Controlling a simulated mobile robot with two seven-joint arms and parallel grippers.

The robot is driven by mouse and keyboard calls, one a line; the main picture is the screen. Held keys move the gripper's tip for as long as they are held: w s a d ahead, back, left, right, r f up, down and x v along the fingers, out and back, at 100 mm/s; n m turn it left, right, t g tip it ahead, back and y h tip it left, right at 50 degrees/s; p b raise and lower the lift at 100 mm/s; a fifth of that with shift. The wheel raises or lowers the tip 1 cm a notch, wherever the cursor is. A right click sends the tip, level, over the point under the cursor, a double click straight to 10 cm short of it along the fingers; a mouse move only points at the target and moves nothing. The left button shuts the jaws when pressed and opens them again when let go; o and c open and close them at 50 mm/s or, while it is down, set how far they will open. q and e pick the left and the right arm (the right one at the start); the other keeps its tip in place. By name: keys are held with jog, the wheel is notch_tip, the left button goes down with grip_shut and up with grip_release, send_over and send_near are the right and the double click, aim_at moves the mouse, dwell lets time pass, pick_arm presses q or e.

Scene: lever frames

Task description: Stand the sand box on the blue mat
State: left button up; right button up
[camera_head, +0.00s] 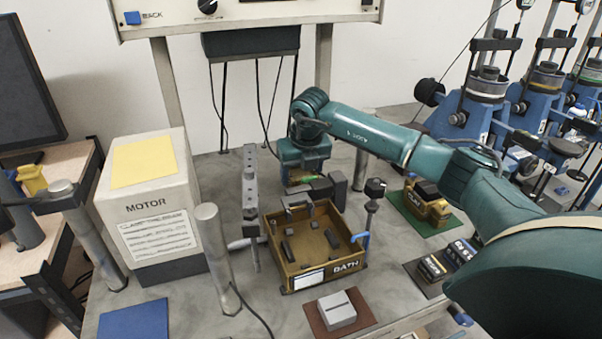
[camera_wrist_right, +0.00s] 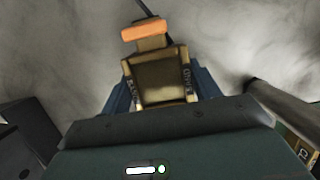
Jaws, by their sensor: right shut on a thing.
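My right gripper (camera_head: 312,182) reaches in from the right, pointing down behind the tan tray marked BATH (camera_head: 285,265). In the right wrist view its blue jaws (camera_wrist_right: 163,88) are shut on a tan box (camera_wrist_right: 160,78) with an orange piece at its far end. Dark lettering runs along both sides of this box, too blurred to read surely; I take it for the sand box. In the head view the gripper and arm mostly hide it. The blue mat (camera_head: 135,319) lies bare at the front left. My left gripper is not in view.
A MOTOR box (camera_head: 150,205) and a grey post (camera_head: 216,258) stand between the gripper and the blue mat. A grey upright bar (camera_head: 251,200) stands left of the tray. A grey block (camera_head: 337,308) sits on a brown mat, and a tan box (camera_head: 426,207) on a green mat.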

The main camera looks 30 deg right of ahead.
jog(key=shift+s+a+f, duration=0.1)
jog(key=shift+s+f, duration=0.1)
jog(key=shift+f, duration=0.25)
jog(key=o, duration=0.9)
jog(key=shift+f, duration=0.2)
jog(key=shift+c, duration=0.2)
jog(key=o, duration=0.3)
jog(key=shift+w, duration=0.15)
jog(key=shift+o, duration=0.2)
jog(key=shift+r, duration=0.15)
